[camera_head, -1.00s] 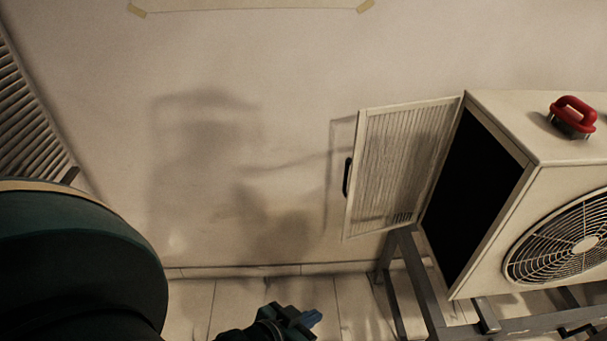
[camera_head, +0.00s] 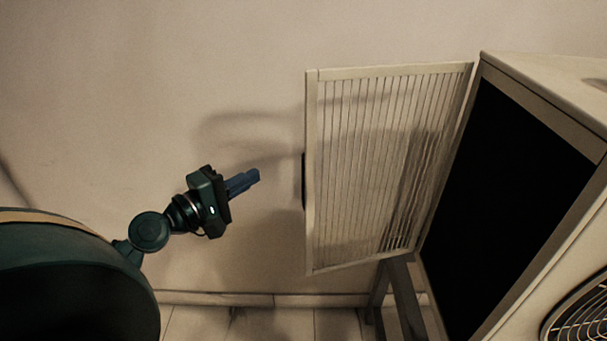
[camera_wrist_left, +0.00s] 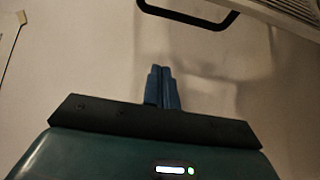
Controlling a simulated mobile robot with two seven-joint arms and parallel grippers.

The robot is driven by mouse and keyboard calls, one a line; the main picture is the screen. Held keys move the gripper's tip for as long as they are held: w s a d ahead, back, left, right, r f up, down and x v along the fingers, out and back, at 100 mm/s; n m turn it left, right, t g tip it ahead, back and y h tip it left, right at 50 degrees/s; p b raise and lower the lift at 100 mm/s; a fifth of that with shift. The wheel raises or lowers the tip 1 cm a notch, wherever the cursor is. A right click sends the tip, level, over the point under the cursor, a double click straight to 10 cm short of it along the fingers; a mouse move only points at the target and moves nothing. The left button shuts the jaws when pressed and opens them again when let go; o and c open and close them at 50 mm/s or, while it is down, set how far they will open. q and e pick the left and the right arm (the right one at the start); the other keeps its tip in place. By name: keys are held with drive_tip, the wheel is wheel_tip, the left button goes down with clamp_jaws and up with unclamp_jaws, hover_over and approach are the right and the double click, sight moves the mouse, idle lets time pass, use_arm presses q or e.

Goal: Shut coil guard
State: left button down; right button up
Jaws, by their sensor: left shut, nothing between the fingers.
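The coil guard (camera_head: 385,165), a cream louvred panel, stands swung open on the left side of the outdoor unit (camera_head: 545,85). Its hinge edge is at the unit, and the unit's dark opening (camera_head: 500,185) is exposed. A black handle (camera_head: 304,180) is on the guard's outer left edge. My left gripper (camera_head: 257,175) is shut and empty, left of the handle and apart from it, with blue fingers pointing toward it. In the left wrist view the shut fingers (camera_wrist_left: 161,70) point toward a black handle bar (camera_wrist_left: 190,22) at the top. My right gripper is not in view.
A plain wall (camera_head: 150,80) is behind the guard and my left arm. A grey stand leg (camera_head: 400,300) is below the guard. The fan grille (camera_head: 580,310) shows at lower right. Free room lies between my gripper and the guard.

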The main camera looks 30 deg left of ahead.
use_arm(q)
drive_tip(key=w+d+p, duration=0.4)
drive_tip(key=w+d, duration=0.1)
drive_tip(key=w, duration=0.2)
drive_tip(key=shift+d, duration=0.35)
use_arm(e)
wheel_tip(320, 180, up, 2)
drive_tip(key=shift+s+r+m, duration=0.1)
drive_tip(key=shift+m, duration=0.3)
